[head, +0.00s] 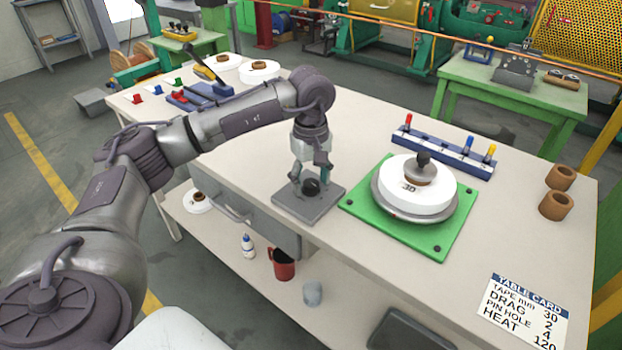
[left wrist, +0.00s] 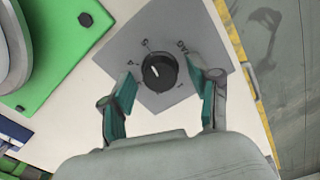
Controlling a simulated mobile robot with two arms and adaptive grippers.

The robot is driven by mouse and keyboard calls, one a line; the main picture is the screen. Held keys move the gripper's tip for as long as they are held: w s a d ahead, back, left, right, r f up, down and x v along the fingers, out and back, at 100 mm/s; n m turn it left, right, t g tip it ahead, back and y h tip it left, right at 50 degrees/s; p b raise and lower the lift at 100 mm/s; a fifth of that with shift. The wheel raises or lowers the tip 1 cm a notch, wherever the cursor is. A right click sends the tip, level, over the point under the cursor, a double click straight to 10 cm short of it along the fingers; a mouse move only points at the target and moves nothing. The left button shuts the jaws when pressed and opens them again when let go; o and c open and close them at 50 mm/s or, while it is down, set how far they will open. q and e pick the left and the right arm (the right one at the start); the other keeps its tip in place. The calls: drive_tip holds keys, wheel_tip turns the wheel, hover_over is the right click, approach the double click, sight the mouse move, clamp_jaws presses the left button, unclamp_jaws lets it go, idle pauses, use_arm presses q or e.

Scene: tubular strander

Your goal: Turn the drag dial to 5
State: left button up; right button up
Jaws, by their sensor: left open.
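The drag dial is a round black knob (head: 311,187) on a square grey plate (head: 290,207) at the table's front edge. My left gripper (head: 311,177) points down over the knob, its two teal-padded fingers apart, one on each side. In the left wrist view the knob (left wrist: 160,72) lies between the open fingertips (left wrist: 163,83), with gaps on both sides. A pale pointer mark shows on the knob, towards the upper left of that view. Small numbers and a word ring the knob on the plate (left wrist: 122,42); they are too small and turned to read surely. My right gripper is out of view.
A green board (head: 435,240) with a white tape roll (head: 412,190) stands just right of the plate. A blue rack (head: 445,155) with coloured pegs is behind it. A table card (head: 522,314) lists DRAG 2. The front table edge is close to the plate.

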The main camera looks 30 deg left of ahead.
sight(311, 182)
use_arm(q)
wheel_tip(311, 182, up, 12)
idle(0.6)
idle(0.4)
